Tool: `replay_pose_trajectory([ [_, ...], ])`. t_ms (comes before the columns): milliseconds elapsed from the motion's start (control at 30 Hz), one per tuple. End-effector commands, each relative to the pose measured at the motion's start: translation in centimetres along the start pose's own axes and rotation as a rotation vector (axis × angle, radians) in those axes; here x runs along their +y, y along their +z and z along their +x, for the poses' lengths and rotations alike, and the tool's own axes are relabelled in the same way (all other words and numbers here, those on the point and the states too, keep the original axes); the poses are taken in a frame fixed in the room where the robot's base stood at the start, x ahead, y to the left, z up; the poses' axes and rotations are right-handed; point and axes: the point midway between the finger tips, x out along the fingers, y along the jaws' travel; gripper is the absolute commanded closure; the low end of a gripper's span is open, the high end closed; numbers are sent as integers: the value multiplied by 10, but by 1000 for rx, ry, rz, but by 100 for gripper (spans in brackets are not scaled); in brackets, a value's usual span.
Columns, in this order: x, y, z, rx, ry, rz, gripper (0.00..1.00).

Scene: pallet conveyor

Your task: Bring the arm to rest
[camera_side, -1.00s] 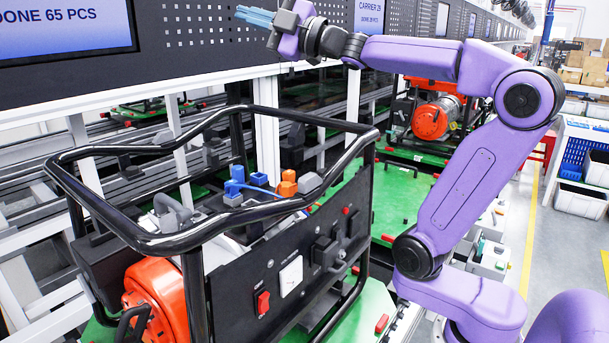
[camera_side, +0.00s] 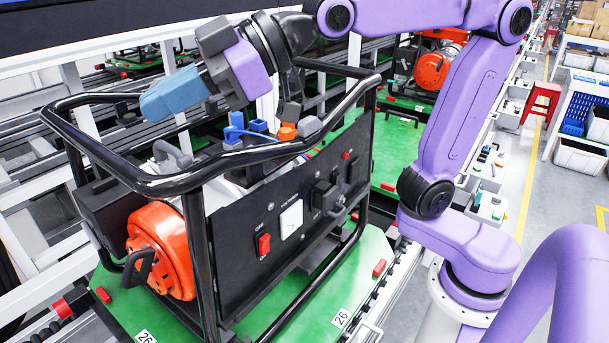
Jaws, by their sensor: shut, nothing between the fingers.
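My gripper (camera_side: 152,104) has blue fingers, shut with nothing between them. It points left and slightly down, in front of the upper black tube frame of a generator (camera_side: 280,220) as the picture shows it. I cannot tell the exact gap between the fingers and the frame. My purple arm is bent, with its elbow high at the upper right and its forearm running left over the generator. The base stands at the lower right.
The generator, with its orange-red engine part (camera_side: 162,250), sits on a green pallet (camera_side: 290,312) on the conveyor. Another orange-red unit (camera_side: 432,68) stands on a pallet behind. A red stool (camera_side: 541,102) and shelves with bins (camera_side: 578,155) are at the right, beside clear floor.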

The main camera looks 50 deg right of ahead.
Motion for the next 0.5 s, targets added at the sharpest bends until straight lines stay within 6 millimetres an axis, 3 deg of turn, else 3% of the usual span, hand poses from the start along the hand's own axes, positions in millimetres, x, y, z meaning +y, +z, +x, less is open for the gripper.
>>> replay_pose_trajectory([
  [33,-25,3,0,-26,-73,13,100],
  [100,-56,9,-3,-66,-165,30,100],
  [233,-99,31,-14,-161,-299,49,100],
  [333,-115,67,-25,-277,-350,58,100],
  [500,-111,155,-55,-530,-335,74,100],
])
